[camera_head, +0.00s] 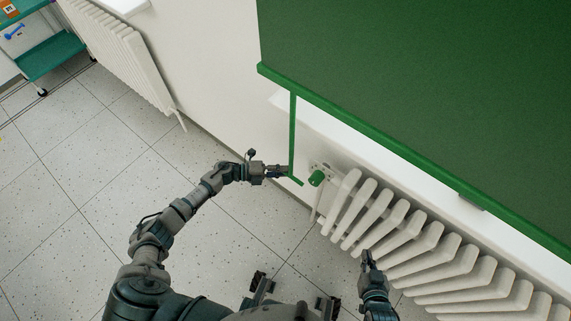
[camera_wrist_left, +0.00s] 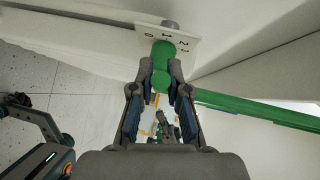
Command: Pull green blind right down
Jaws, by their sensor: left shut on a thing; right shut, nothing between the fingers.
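The green blind (camera_head: 420,80) hangs at the upper right of the head view, with a bright green bottom bar (camera_head: 360,128). A thin green pull rod (camera_head: 292,125) hangs from the bar near its left end and bends at its lower end. My left gripper (camera_head: 287,171) is shut on the lower part of this rod. In the left wrist view, its fingers (camera_wrist_left: 159,85) are around green material, and a green bar (camera_wrist_left: 265,113) runs off to the right. My right gripper (camera_head: 367,258) is shut and empty, in front of the radiator.
Another radiator (camera_head: 120,50) is on the wall at upper left. A teal cart (camera_head: 50,55) stands at far left. The tiled floor at left is clear.

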